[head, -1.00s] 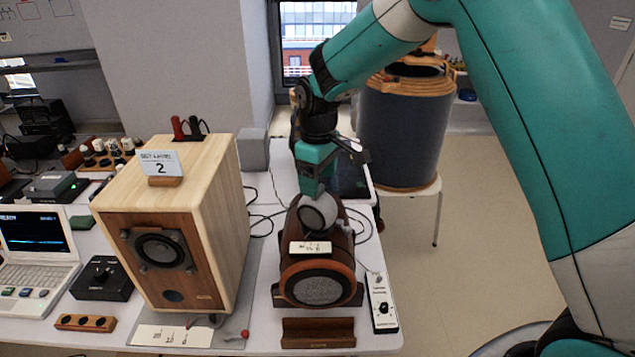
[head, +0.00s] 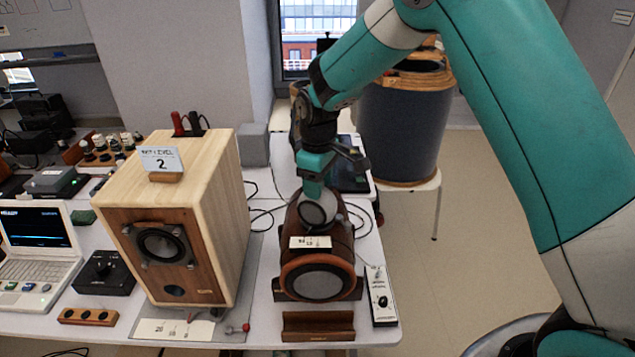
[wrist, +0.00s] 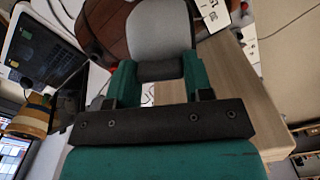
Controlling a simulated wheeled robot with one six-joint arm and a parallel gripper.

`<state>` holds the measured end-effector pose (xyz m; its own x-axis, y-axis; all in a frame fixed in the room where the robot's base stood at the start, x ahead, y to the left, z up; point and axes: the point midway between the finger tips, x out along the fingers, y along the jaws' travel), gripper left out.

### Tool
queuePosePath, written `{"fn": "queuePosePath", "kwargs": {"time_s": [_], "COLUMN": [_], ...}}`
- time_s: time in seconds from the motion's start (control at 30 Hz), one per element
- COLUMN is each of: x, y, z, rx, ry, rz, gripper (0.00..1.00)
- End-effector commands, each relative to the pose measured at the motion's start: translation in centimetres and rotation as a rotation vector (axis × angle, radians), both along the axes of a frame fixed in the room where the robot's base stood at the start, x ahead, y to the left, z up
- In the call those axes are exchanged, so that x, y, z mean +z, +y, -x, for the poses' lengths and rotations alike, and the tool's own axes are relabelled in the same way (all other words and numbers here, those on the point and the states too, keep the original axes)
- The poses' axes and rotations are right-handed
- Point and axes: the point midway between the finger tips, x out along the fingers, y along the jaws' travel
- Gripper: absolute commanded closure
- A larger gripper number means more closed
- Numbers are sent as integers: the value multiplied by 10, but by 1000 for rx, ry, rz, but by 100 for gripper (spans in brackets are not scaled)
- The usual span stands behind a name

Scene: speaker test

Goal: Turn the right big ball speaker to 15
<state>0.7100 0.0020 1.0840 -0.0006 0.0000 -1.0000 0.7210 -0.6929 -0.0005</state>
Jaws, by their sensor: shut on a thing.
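The right speaker (head: 345,240) is a rounded dark wooden body with an orange ring around a grey front cone (head: 318,286). A small white label (head: 310,242) with dark marks, too small to read, sits above the ring. A grey rounded piece (head: 315,211) is on top of the speaker. My gripper (head: 316,190) comes down from above and is shut on this piece. In the wrist view the grey piece (wrist: 160,30) sits between the two green fingers of my gripper (wrist: 157,72), with the brown speaker body (wrist: 112,35) behind. The fingers partly hide the piece.
A large boxy wooden speaker (head: 212,200) marked 2 stands close on the left. A wooden block (head: 318,326) lies in front, and a narrow white panel with a black knob (head: 381,298) is at the right table edge. A laptop (head: 38,245) is far left.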

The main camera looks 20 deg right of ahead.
Motion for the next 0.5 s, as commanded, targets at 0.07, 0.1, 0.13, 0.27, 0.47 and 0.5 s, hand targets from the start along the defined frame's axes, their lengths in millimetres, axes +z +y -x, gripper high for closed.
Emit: {"fn": "queuePosePath", "kwargs": {"time_s": [0.07,0.1,0.13,0.27,0.47,0.5], "x": [0,0,0,1,1,1], "y": [0,0,1,1,1,1], "z": [-1,-1,-1,-1,-1,-1], "rx": [73,109,132,188,191,191], "ry": [-1,-1,-1,-2,-3,-3], "rz": [0,0,0,1,0,0], "gripper": [77,77,77,77,77,77]}}
